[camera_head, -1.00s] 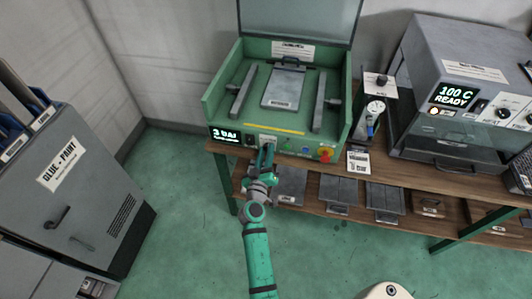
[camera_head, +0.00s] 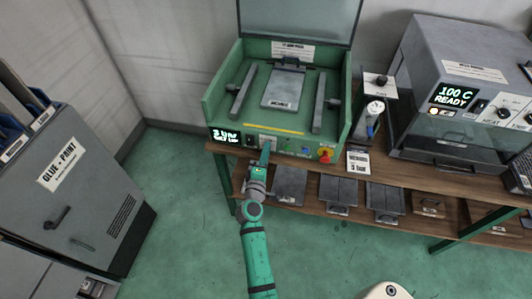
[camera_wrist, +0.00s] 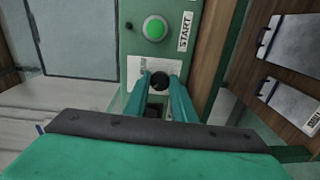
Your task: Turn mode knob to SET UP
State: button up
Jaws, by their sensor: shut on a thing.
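The mode knob (camera_wrist: 159,82) is a dark round knob on a white label plate on the front panel of the green machine (camera_head: 210,96). My gripper (camera_wrist: 160,80) is shut on it, one teal finger on each side, in the wrist view. In the head view my gripper (camera_head: 266,150) reaches the panel's front and hides the knob. The pointer and the label words, SET UP among them, are hidden or too small to read.
A green button (camera_wrist: 154,28) marked START sits beside the knob. A red emergency button (camera_head: 325,154) is at the panel's right end. A lit display (camera_head: 224,135) is at its left end. The wooden bench edge (camera_head: 400,172) runs below.

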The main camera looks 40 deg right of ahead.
jog(key=shift+d+n, duration=0.1)
jog(key=shift+n, duration=0.9)
jog(key=o, duration=1.1)
jog(key=shift+c, duration=0.2)
jog(key=v, duration=1.1)
jog(key=shift+w, duration=0.15)
